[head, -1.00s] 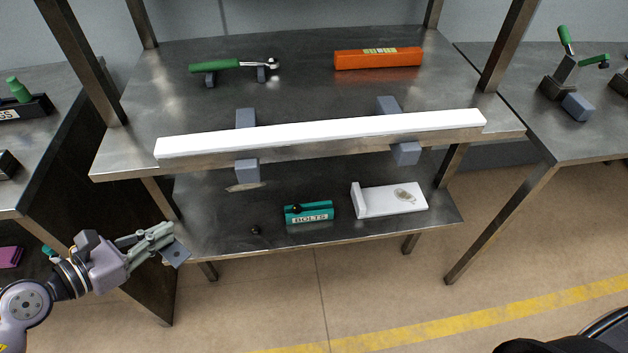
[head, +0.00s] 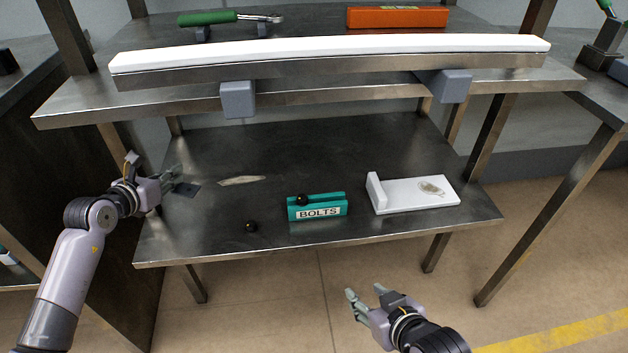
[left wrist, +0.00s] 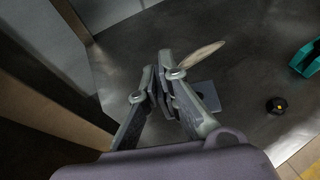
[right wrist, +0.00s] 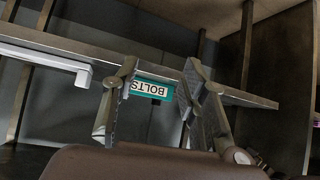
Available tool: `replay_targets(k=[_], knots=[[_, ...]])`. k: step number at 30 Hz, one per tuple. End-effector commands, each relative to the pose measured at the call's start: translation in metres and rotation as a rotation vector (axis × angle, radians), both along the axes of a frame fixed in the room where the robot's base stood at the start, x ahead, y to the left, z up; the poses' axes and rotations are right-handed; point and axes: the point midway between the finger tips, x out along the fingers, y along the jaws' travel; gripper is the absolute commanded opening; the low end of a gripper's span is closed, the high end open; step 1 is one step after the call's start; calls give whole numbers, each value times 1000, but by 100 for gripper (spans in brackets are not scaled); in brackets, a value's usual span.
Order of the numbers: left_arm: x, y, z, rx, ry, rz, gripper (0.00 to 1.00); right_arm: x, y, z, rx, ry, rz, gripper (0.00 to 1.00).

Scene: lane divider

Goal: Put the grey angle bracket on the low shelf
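The grey angle bracket (head: 187,189) is at my left gripper's fingertips, over the left end of the low shelf (head: 280,150). Its flat plate (left wrist: 207,94) shows in the left wrist view beside the fingers, which hide the rest. My left gripper (head: 170,184) is shut on the bracket. I cannot tell whether the bracket touches the shelf. My right gripper (head: 366,294) is open and empty in front of the shelf's front edge. It also shows open in the right wrist view (right wrist: 155,95).
On the low shelf are a pale flat streak (head: 242,180), a small black knob (head: 250,226), a teal BOLTS holder (head: 318,206) and a white L-shaped block (head: 415,192). A white-topped bar (head: 330,54) on grey blocks lines the upper shelf's front. The low shelf's back middle is clear.

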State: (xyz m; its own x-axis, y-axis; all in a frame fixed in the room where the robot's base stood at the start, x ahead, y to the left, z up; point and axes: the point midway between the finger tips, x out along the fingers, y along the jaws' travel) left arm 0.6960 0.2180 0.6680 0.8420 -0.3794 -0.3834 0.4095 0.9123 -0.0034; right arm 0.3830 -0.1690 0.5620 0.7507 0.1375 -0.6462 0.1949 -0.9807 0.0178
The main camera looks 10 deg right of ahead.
Motion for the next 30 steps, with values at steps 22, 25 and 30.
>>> replay_targets(k=[22, 25, 30], knots=[[6, -2, -60, 0, -2, 7, 0, 49, 24, 81, 110, -470, 30, 40], [6, -2, -63, -1, -3, 8, 0, 51, 26, 90, 121, -515, 33, 40], [5, -2, -76, 0, 0, 8, 0, 55, 29, 106, 145, -607, 39, 40]])
